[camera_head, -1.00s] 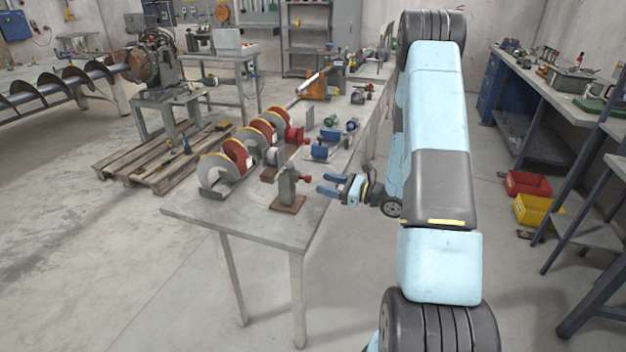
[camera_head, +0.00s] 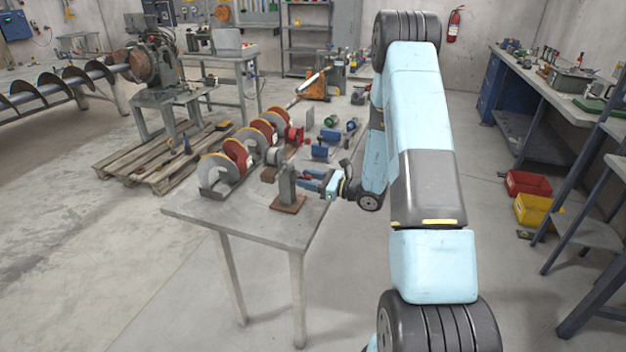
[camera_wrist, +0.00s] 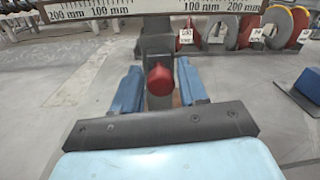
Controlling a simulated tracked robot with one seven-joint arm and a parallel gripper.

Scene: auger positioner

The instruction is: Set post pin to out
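The post (camera_head: 287,186) is a grey upright block on a brown base plate (camera_head: 288,204) near the table's front end. Its pin has a red knob, seen end-on in the wrist view (camera_wrist: 160,80). My gripper (camera_head: 311,179) has its blue fingers beside the post's right side. In the wrist view my gripper (camera_wrist: 160,92) is open, with one finger on each side of the red knob. Gaps show between the knob and both fingers. In the head view the fingers mostly hide the knob.
A row of auger flights (camera_head: 237,153) in red, yellow and grey stands left of and behind the post. A ruler with millimetre marks (camera_wrist: 150,8) crosses the top of the wrist view. Blue parts (camera_head: 321,152) lie farther back on the table (camera_head: 245,224).

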